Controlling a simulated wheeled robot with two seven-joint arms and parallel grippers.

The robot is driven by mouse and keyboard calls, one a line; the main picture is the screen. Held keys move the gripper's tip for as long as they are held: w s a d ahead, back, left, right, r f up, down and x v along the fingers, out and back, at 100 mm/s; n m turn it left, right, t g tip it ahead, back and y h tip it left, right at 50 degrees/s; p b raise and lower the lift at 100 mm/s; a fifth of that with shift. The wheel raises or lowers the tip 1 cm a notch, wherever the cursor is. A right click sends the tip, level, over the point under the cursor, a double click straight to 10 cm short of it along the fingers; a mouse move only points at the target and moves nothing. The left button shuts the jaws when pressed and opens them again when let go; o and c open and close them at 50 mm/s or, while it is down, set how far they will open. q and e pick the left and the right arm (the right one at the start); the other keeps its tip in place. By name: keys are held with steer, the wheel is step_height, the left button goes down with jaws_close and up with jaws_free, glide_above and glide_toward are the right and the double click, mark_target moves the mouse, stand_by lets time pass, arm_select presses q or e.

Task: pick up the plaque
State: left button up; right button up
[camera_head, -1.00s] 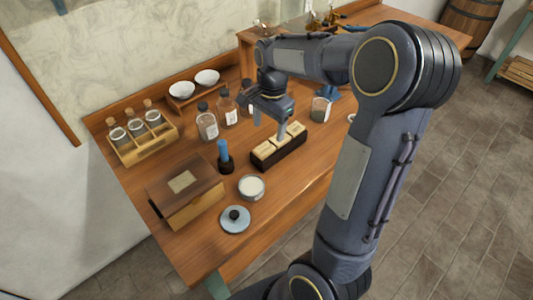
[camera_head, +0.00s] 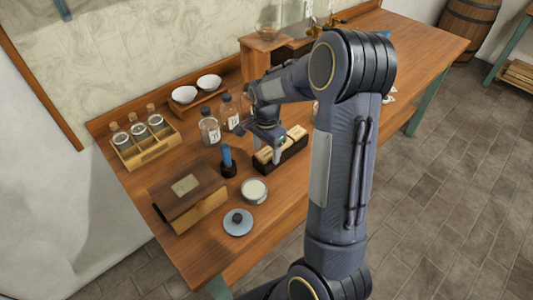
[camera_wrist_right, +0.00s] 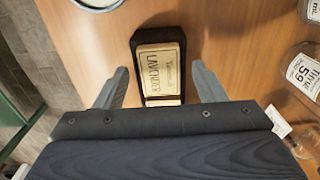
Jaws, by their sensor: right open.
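A cream plaque (camera_wrist_right: 158,72) lettered "LAVENDER" sits in a dark holder (camera_wrist_right: 139,36), seen from above in the right wrist view. In the head view several cream plaques (camera_head: 297,132) stand in a row in this dark holder (camera_head: 289,157) at the table's front part. My right gripper (camera_head: 276,149) is over the near-left part of the row and hides some of it. In the wrist view its fingers (camera_wrist_right: 160,70) are open, one on each side of the lavender plaque, with nothing held; their height above it is hard to tell. My left gripper is not in view.
Two labelled bottles (camera_head: 209,128) stand behind the holder. A vial rack (camera_head: 146,146) is at the far left.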

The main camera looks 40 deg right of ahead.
steer(key=c, duration=1)
steer(key=shift+r, duration=0.1)
steer(key=shift+c, duration=0.2)
